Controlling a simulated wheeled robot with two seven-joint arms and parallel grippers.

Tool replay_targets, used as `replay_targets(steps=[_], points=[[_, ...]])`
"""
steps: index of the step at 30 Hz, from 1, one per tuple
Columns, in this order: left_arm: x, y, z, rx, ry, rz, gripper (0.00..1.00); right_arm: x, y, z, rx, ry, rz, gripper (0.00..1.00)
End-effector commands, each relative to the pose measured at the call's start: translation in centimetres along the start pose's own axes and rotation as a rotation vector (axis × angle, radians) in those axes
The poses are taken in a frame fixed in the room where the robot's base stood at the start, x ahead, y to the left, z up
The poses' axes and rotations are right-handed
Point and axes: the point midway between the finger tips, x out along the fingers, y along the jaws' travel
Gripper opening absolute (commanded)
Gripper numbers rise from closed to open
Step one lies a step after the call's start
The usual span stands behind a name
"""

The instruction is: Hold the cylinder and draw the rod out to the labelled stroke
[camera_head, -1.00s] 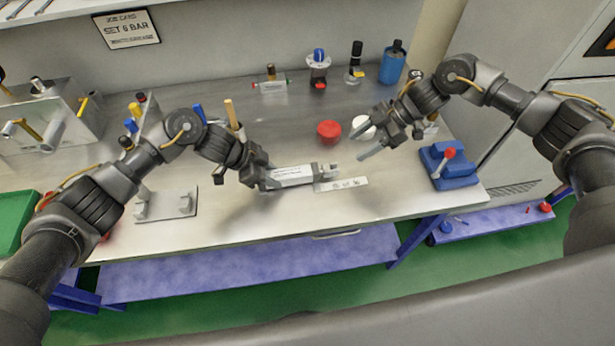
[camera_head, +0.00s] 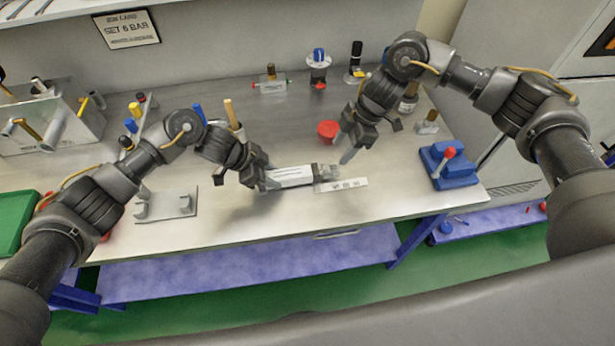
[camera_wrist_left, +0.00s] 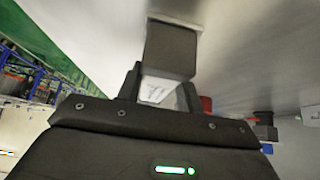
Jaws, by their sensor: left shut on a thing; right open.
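The cylinder (camera_head: 291,177) lies level low over the bench, its light labelled body towards my left gripper (camera_head: 264,180), which is shut on its left end. It also shows between the fingers in the left wrist view (camera_wrist_left: 158,92). At its right end is a dark cap and a short grey rod end (camera_head: 331,170). A pale scale strip (camera_head: 342,185) with small marks lies just in front of the rod end; I cannot read it. My right gripper (camera_head: 346,155) is open, fingers pointing down, close behind and right of the rod end. I cannot tell whether it touches the rod.
A red cup-like part (camera_head: 327,130) stands behind the rod end. A blue fixture with a red-knobbed lever (camera_head: 449,168) is at the right. A grey cradle (camera_head: 165,206) lies at the left. A SET 6 BAR card (camera_head: 127,29) hangs on the wall.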

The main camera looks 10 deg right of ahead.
Motion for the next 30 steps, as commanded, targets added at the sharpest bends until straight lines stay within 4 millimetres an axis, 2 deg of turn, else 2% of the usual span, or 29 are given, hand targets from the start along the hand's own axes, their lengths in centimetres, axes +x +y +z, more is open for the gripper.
replay_targets(steps=[6, 15, 21, 30], points=[[0.0, 0.0, 0.2, -0.002, -0.002, 0.0, 0.16, 3.7, -0.1, 0.0, 0.001, 0.001, -0.003, 0.51], [0.0, -0.1, 0.1, -0.002, -0.001, -0.002, 0.16, 7.2, 0.0, -0.1, -0.001, 0.001, -0.001, 0.51], [-0.1, -0.1, 0.0, -0.001, 0.0, -0.003, 0.16, 8.2, 0.0, 0.0, -0.001, 0.001, 0.0, 0.51], [-0.1, -0.1, 0.0, -0.001, 0.001, -0.003, 0.16, 8.3, 0.0, 0.0, -0.001, 0.001, 0.0, 0.51]])
